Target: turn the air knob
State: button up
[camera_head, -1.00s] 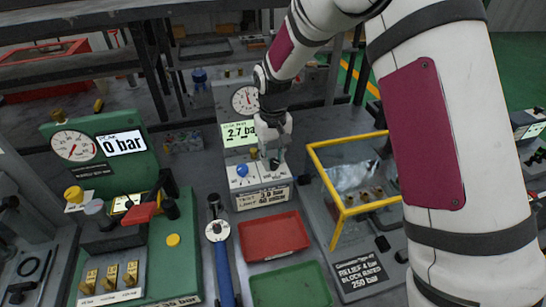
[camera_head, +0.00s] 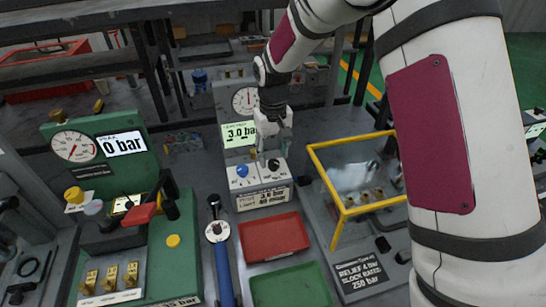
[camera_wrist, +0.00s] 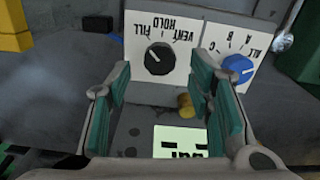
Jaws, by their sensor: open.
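The black knob (camera_wrist: 159,59) sits on a white panel with FILL, HOLD and VENT labels, upside down in the wrist view. Its pale mark seems to point toward FILL. In the head view the black knob (camera_head: 273,164) is at the right of the panel. A blue knob (camera_wrist: 237,69) marked A, B, C, ALL sits beside it; it also shows in the head view (camera_head: 242,171). My gripper (camera_wrist: 163,80) is open and empty, with teal pads, its fingertips just short of the black knob. In the head view my gripper (camera_head: 270,148) hangs above the panel.
The green display (camera_head: 238,134) reads 3.0 bar, below a round gauge (camera_head: 245,101). A red tray (camera_head: 274,253) and a green tray (camera_head: 290,287) lie in front. A yellow-framed guard (camera_head: 342,212) stands at the right, a green test stand (camera_head: 166,254) at the left.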

aim_at(274, 162)
notch_tip(274, 162, up, 10)
dwell(0.4)
jog(key=shift+r, duration=0.1)
jog(key=s+d+r+m+t, duration=0.2)
jog(key=s+d+r+t, duration=0.1)
jog(key=s+d+r, duration=0.95)
jog(key=s+d+m+t, duration=0.1)
jog(key=s+d, duration=0.2)
jog(key=s, duration=1.4)
jog(key=shift+s+d+f+m+t, duration=0.2)
jog(key=shift+s+f+m+t, duration=0.05)
jog(key=shift+s+m+t, duration=0.15)
dwell(1.2)
